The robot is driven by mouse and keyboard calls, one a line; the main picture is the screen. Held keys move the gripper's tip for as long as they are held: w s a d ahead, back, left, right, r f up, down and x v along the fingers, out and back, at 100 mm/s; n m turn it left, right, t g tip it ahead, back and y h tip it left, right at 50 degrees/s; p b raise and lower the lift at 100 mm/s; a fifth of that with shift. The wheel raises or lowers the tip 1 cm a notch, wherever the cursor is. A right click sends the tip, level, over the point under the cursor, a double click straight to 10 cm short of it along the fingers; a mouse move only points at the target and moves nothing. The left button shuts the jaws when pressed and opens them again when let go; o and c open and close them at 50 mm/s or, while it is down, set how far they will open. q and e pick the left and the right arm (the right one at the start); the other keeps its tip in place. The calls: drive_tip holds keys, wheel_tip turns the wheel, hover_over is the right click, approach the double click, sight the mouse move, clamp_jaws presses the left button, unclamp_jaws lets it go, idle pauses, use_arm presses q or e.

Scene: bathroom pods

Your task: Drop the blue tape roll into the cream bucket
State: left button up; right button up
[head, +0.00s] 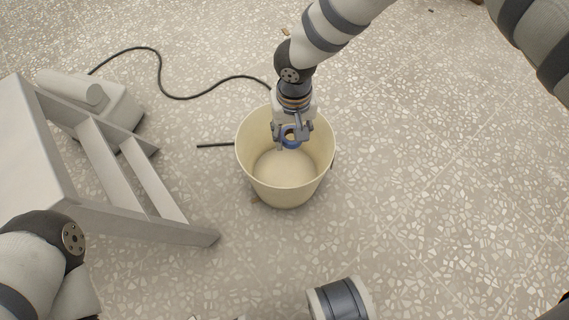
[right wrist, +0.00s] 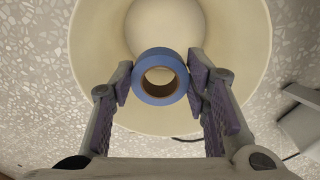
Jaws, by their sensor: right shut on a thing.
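The cream bucket (head: 259,179) stands upright on the speckled floor, and its inside is empty apart from what hangs over it. My right gripper (head: 291,137) is over the bucket's opening, near its far side in the head view. It is shut on the blue tape roll (head: 292,143). In the right wrist view the blue tape roll (right wrist: 160,76) sits between the two finger pads, its brown core facing the camera, with the cream bucket (right wrist: 86,40) behind it. My left gripper is not in view; only parts of the left arm show at the lower left.
A grey step stool (head: 120,190) stands left of the bucket. A grey device (head: 95,103) lies behind it, with a black cable (head: 180,97) running across the floor behind the bucket. The floor right of the bucket is clear.

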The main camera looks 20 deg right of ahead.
wheel_tip(320, 180, down, 3)
drive_tip(key=shift+r+b, duration=0.1)
drive_tip(key=shift+b, duration=0.5)
drive_tip(key=o, duration=1.1)
drive_tip(key=shift+r, duration=0.1)
wheel_tip(320, 180, up, 12)
drive_tip(key=shift+f, duration=0.1)
